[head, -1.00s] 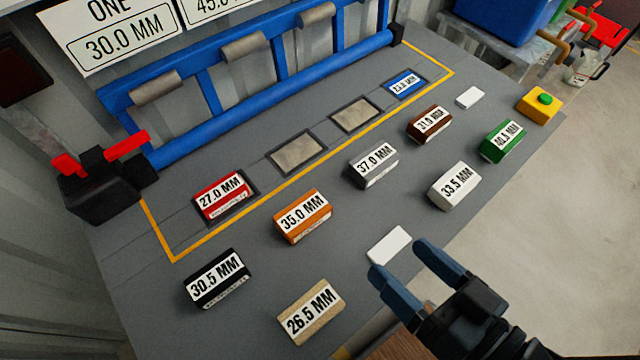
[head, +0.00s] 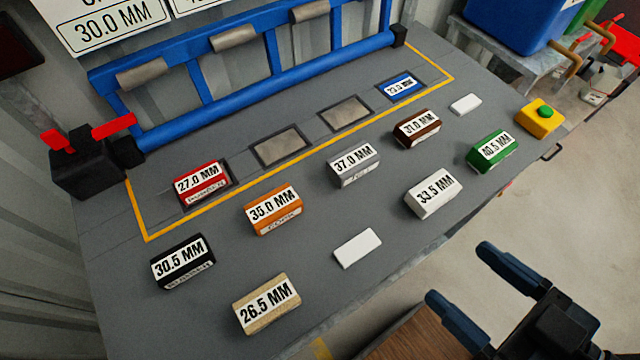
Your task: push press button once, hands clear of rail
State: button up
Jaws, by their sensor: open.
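The press button is a green button (head: 545,112) on a yellow box (head: 540,119) at the far right corner of the grey bench. The rail is a blue frame (head: 265,85) with grey rollers along the back of the bench. My gripper (head: 465,275) is open and empty at the lower right, off the bench's front edge. It is well apart from both the button and the rail.
Labelled blocks stand across the bench (head: 315,235), such as a green one (head: 492,151) near the button. A red block (head: 202,185) and a blue block (head: 402,87) sit in slots inside the yellow line. A red-handled clamp (head: 90,160) stands left.

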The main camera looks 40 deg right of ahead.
aim_at(545, 111)
jog(key=k+l+u, duration=0.15)
jog(key=l, duration=0.3)
jog(key=k+l+u, duration=0.1)
jog(key=l, duration=0.3)
jog(key=k+l+u, duration=0.15)
jog(key=k+l, duration=0.15)
jog(key=l, duration=0.1)
